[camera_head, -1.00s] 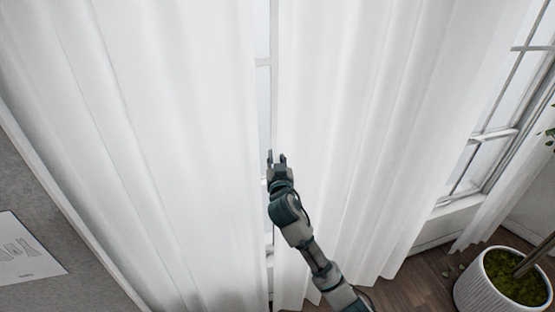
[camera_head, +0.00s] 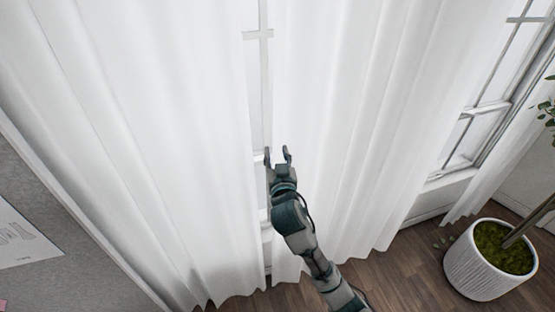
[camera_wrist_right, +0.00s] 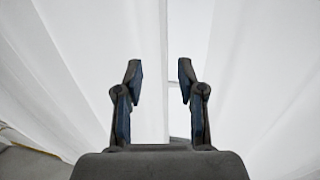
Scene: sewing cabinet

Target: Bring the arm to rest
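My right gripper (camera_head: 277,156) is raised in front of the gap between two white curtains, its fingers pointing up and away. In the right wrist view the right gripper (camera_wrist_right: 160,80) has its two fingers well apart with nothing between them. The left curtain (camera_head: 150,130) and the right curtain (camera_head: 350,130) hang on either side of the gap. A white window frame (camera_head: 262,90) shows in the gap. I cannot tell whether the fingers touch the cloth. My left gripper is not in view.
A white ribbed pot (camera_head: 480,270) with a plant stands on the wooden floor (camera_head: 400,280) at the lower right. A second window (camera_head: 490,105) is at the right. A grey panel with a paper sheet (camera_head: 22,240) is at the left edge.

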